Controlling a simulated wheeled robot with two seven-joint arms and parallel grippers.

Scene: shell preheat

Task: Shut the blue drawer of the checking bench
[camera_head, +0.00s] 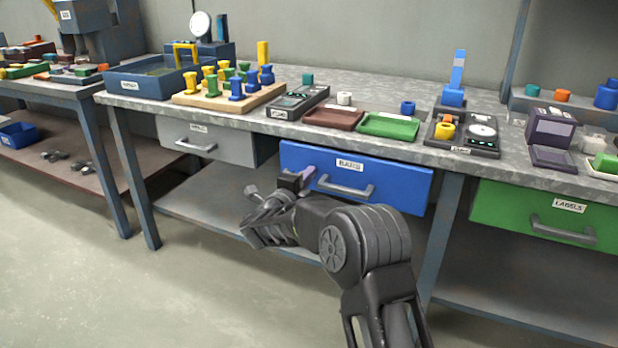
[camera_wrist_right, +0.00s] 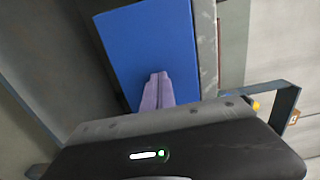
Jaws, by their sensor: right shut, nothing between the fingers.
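The blue drawer (camera_head: 395,182) is under the bench top in the head view, with a white label and a grey bar handle (camera_head: 345,188). Its front lies close under the bench edge, and no open inside shows. I cannot tell if a small gap remains behind it. My right gripper (camera_head: 308,174) is shut and empty at the left part of the drawer front, left of the handle. In the right wrist view its lilac fingers (camera_wrist_right: 157,92) point at the plain blue front (camera_wrist_right: 150,45); contact is not clear. My left gripper is not in view.
A grey drawer (camera_head: 225,145) is to the left, a green drawer (camera_head: 520,212) to the right. The bench top carries a blue bin (camera_head: 150,85), a peg board (camera_head: 215,98), red and green trays (camera_head: 388,125), and a dark device (camera_head: 550,125). The floor in front is clear.

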